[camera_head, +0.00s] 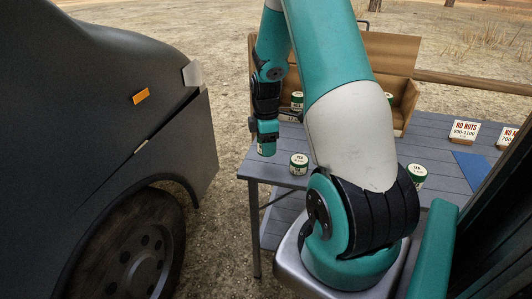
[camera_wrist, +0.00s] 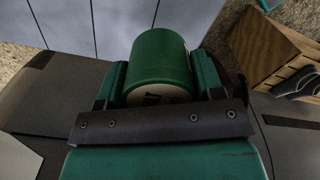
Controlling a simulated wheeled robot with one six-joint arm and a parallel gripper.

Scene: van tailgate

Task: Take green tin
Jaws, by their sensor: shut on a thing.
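A green tin (camera_wrist: 160,62) with a pale label band sits between the two fingers of my gripper in the wrist view. My gripper (camera_head: 265,138) is shut on it. In the head view my gripper hangs at the table's left edge, and the held tin is mostly hidden by the fingers.
The grey slatted table (camera_head: 450,150) carries an open wooden box (camera_head: 398,55) at the back. Signs reading "NO NUTS" (camera_head: 465,133) and a blue mat (camera_head: 470,164) lie to the right. A dark van (camera_head: 110,110) stands close on the left, with a gap of bare ground between.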

